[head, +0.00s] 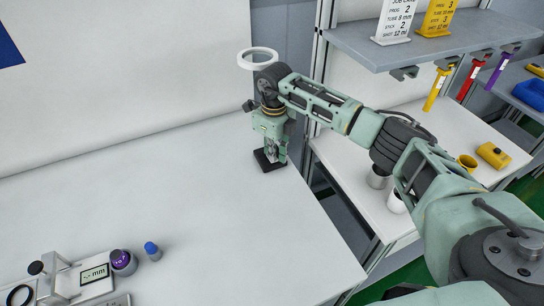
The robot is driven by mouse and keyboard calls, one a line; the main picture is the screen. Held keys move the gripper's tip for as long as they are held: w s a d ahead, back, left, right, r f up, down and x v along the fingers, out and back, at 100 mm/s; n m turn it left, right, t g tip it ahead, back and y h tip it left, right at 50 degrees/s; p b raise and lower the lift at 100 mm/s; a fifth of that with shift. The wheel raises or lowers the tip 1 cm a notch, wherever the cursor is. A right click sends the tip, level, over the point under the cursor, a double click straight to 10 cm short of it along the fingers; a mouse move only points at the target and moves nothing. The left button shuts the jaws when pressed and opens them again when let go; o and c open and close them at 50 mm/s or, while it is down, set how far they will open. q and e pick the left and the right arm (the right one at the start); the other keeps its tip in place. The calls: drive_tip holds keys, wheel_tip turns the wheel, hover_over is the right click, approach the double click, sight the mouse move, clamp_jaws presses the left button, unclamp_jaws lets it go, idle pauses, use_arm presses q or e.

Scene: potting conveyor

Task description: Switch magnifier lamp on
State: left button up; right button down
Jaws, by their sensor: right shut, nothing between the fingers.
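The magnifier lamp shows a white ring head (245,64) at the top, and its black square base (264,163) stands near the right edge of the white table. My right arm reaches in from the right. My right gripper (276,157) points down and is shut and empty, just over or in front of the lamp base. I cannot tell whether its fingertips touch the base. The gripper and wrist hide most of the lamp's post, and no switch can be made out. My left gripper is not in view.
The white table (170,205) is mostly clear. A device with a small "mm" display (94,274), a purple-topped round item (122,262) and a blue-capped item (152,251) sit at the front left. A shelf (430,46) with hanging coloured tags stands at the right.

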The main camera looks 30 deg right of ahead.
drive_tip(key=shift+f, duration=0.3)
drive_tip(key=shift+s+r, duration=0.1)
drive_tip(key=shift+r+p, duration=0.55)
drive_tip(key=shift+r, duration=0.3)
drive_tip(key=shift+r+p, duration=1.55)
drive_tip(key=shift+r, duration=1.05)
